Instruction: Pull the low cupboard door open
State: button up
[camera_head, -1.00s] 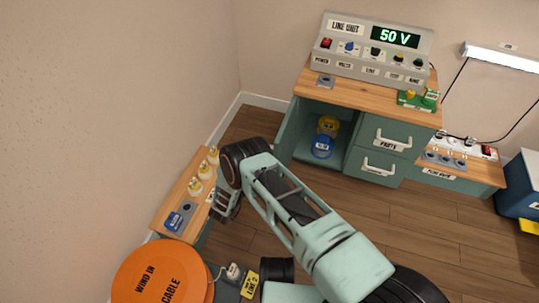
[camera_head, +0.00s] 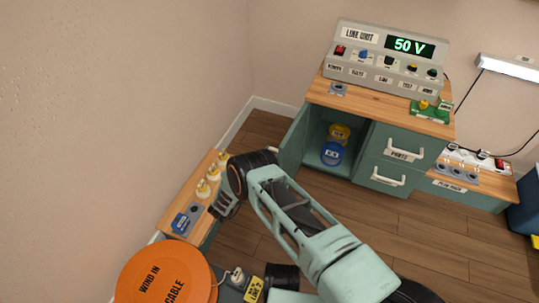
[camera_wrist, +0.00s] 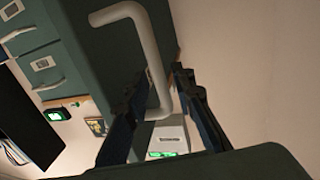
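The low cupboard (camera_head: 364,138) under the wooden desk shows its inside in the head view. Its teal door (camera_head: 297,137) stands swung out at the left. In the wrist view a pale bar handle (camera_wrist: 154,60) on a teal panel (camera_wrist: 95,45) is close. It passes between the parted fingers of my gripper (camera_wrist: 163,80), with a gap at the right finger. Contact with the left finger is unclear.
A blue spool (camera_head: 331,153) and a yellow spool (camera_head: 340,132) stand in the cupboard, left of two drawers (camera_head: 395,165). The left bench (camera_head: 179,208) carries several white-and-yellow pieces. An orange reel (camera_head: 165,276) is at the front left. Floor (camera_head: 330,205) is clear before the desk.

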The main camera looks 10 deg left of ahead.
jog(key=v, duration=1.2)
jog(key=shift+a+r, duration=0.1)
jog(key=shift+r, duration=0.05)
dwell(0.3)
